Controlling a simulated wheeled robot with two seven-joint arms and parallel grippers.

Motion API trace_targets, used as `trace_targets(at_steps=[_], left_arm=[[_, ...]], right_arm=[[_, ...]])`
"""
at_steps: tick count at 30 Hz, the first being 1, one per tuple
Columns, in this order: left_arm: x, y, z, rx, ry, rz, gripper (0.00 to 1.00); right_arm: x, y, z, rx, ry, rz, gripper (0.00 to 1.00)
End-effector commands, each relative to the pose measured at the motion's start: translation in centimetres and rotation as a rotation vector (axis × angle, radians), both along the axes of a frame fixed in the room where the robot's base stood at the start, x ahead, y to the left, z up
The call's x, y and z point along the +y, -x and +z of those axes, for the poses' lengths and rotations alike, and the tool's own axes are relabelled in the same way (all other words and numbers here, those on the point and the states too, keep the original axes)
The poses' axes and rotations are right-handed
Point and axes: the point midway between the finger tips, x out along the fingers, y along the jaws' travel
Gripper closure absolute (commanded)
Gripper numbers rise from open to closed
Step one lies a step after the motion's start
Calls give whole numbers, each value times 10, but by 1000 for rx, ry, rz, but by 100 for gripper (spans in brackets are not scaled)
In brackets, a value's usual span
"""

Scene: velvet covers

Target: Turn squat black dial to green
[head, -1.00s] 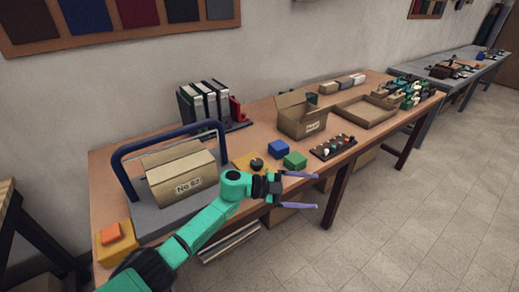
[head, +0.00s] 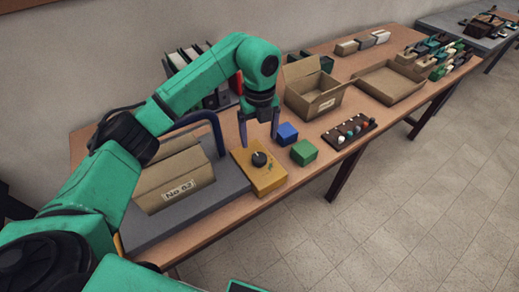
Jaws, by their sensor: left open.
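The squat black dial (head: 259,159) sits on top of a yellow box (head: 264,180) on the table. It carries a light pointer mark, and a small green mark shows on the box to its right. My left gripper (head: 260,142) is open and empty, pointing down just behind and above the dial, with its two purple fingers apart. I cannot tell whether a finger touches the box. My right gripper is not in view.
A blue block (head: 287,134) and a green block (head: 304,152) stand right of the yellow box. A carton marked No 62 (head: 176,180) lies left on a grey platform (head: 215,203) with a blue bar. An open carton (head: 314,92) and a knobbed board (head: 349,132) stand further right.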

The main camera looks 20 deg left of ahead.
Motion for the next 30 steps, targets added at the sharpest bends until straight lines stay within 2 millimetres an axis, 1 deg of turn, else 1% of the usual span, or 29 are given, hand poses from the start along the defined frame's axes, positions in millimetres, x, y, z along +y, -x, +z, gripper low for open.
trace_targets(at_steps=[1,2,4,6,9,12,15,20,23,24,26,27,30], left_arm=[[0,1,-12,6,0,1,11],[0,1,-20,7,1,1,11],[0,1,-39,6,2,0,11],[0,1,-56,5,2,1,11],[0,0,-75,3,3,1,11],[0,-1,-86,1,3,-1,11],[0,-1,-90,0,3,-1,11],[0,-1,-90,0,3,-1,11],[0,-1,-90,0,4,-1,46],[0,-1,-90,0,4,-1,61],[0,-1,-90,0,4,-1,84],[0,-1,-89,0,4,-1,97],[0,-1,-89,0,4,-2,97]], right_arm=[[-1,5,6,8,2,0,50],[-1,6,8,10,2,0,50],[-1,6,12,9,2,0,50],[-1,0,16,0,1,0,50],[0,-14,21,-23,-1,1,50],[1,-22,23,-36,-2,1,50],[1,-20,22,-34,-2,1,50],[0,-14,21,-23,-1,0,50],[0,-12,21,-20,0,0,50],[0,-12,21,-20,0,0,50],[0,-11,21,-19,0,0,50],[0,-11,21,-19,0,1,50],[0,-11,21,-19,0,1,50]])
